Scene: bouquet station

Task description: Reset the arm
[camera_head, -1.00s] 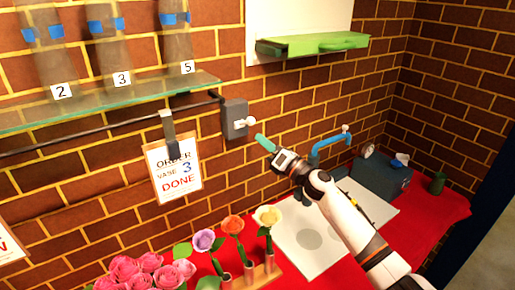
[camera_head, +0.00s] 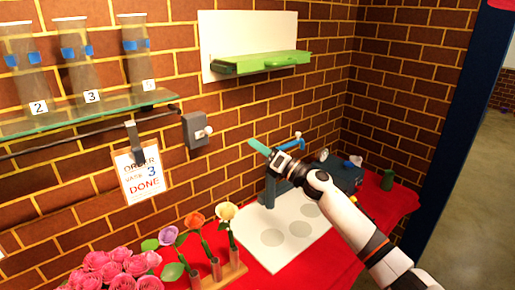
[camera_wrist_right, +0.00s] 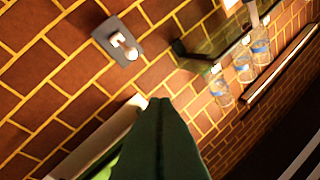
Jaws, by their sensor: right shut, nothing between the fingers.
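My right gripper (camera_head: 260,147) has teal fingers held together with nothing between them. It hangs in the air in front of the brick wall, above the white mat's back part in the head view. Its dark green fingers fill the lower middle of the right wrist view (camera_wrist_right: 158,115). My right arm (camera_head: 345,220) reaches in from the lower right. My left gripper is in neither view.
A grey wall switch (camera_head: 196,130) is left of the gripper. A glass shelf (camera_head: 90,112) holds numbered vases. A green ledge (camera_head: 265,62) is above. Flowers stand in a wooden rack (camera_head: 234,273) beside the white mat (camera_head: 290,250). A blue tap (camera_head: 285,150) stands close behind my right gripper.

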